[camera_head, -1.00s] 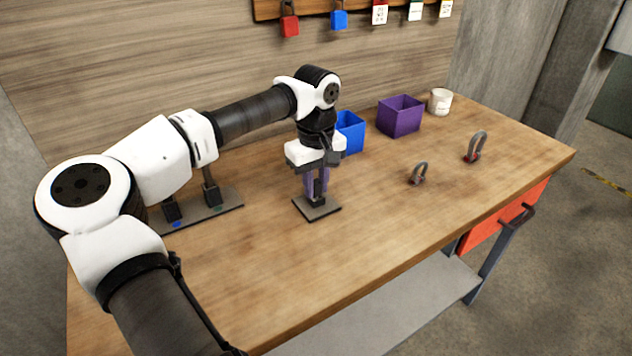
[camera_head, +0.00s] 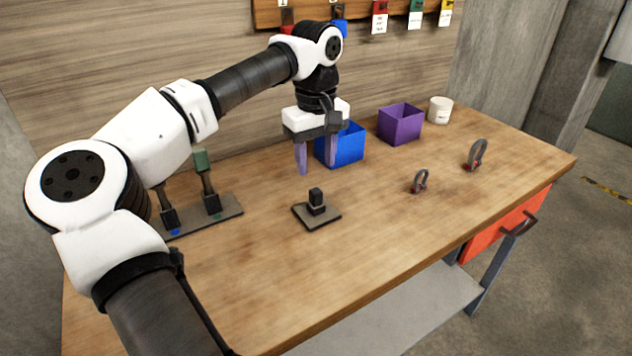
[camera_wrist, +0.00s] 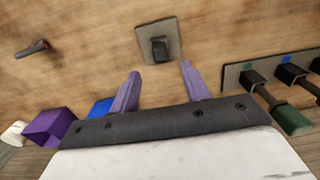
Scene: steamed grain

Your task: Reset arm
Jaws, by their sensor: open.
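My gripper (camera_head: 317,157) hangs above the workbench, with its two purple fingers apart and nothing between them. My arm reaches in from the left in the head view. A small dark block on a square base plate (camera_head: 328,220) stands on the bench below and in front of my gripper, apart from it. In the wrist view the base plate (camera_wrist: 173,31) lies beyond the fingertips (camera_wrist: 159,80), with clear space between.
A blue bin (camera_head: 345,150) stands right behind my gripper, with a purple bin (camera_head: 400,122) and white mug (camera_head: 440,110) farther right. A lever plate (camera_head: 228,207) stands left. The front middle of the workbench (camera_head: 290,275) is clear.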

